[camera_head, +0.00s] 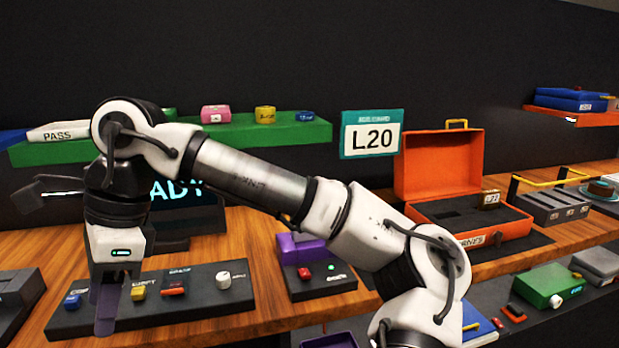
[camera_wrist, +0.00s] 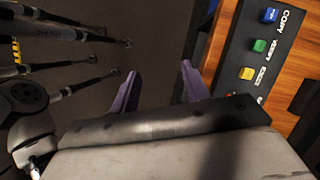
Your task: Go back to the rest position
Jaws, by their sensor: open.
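My gripper (camera_head: 107,305) hangs pointing down at the left in the head view, in front of the button panel (camera_head: 210,298). In the wrist view its two purple fingers (camera_wrist: 158,85) stand apart with nothing between them. The arm arches from the lower right up to an elbow at the upper left and then down to the gripper. In the wrist view the button panel (camera_wrist: 243,50) with blue, green and yellow buttons lies to the right of the fingers, and a dark floor shows beyond them.
A wooden bench (camera_head: 262,262) runs across the scene. A purple device (camera_head: 300,248) and an open orange case (camera_head: 438,165) stand on it. A green shelf (camera_head: 262,133) and an L20 sign (camera_head: 371,134) are behind the arm. A green box (camera_head: 548,284) sits lower right.

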